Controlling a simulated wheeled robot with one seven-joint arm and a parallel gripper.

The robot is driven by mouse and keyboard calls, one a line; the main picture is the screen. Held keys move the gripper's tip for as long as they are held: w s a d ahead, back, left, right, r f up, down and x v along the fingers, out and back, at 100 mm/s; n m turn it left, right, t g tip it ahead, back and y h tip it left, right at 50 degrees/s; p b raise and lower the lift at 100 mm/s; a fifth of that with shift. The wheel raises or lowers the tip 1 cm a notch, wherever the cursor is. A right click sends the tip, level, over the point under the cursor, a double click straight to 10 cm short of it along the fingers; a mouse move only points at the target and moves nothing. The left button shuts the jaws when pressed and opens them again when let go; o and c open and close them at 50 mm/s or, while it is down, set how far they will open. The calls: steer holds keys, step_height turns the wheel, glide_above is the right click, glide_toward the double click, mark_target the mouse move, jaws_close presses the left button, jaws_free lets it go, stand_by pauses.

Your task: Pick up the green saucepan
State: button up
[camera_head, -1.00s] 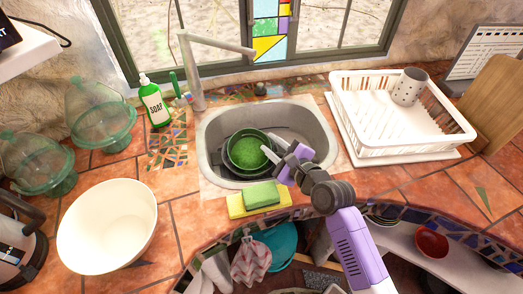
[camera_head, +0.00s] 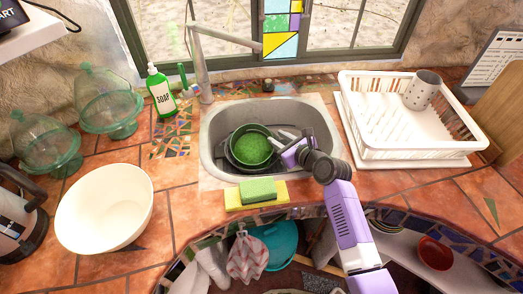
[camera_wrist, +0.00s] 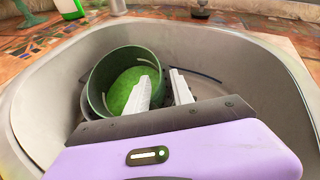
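The green saucepan (camera_head: 251,149) sits in the grey sink, left of the sink's middle, with its open top up and a bright green inside. It also shows in the wrist view (camera_wrist: 126,88), just ahead of my fingers. The handle is not clearly visible.
The sink (camera_head: 212,135) walls surround the pan, and a dark item lies under it. A faucet (camera_head: 203,75) stands behind. A sponge (camera_head: 258,190) lies at the front edge. A white bowl (camera_head: 104,207) is left; a white dish rack (camera_head: 400,150) is right.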

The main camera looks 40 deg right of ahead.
steer(key=x, duration=0.5)
steer(key=shift+r, duration=0.2)
jaws_close()
stand_by(1.1)
steer(key=shift+w+r, duration=0.1)
steer(key=shift+r, duration=0.15)
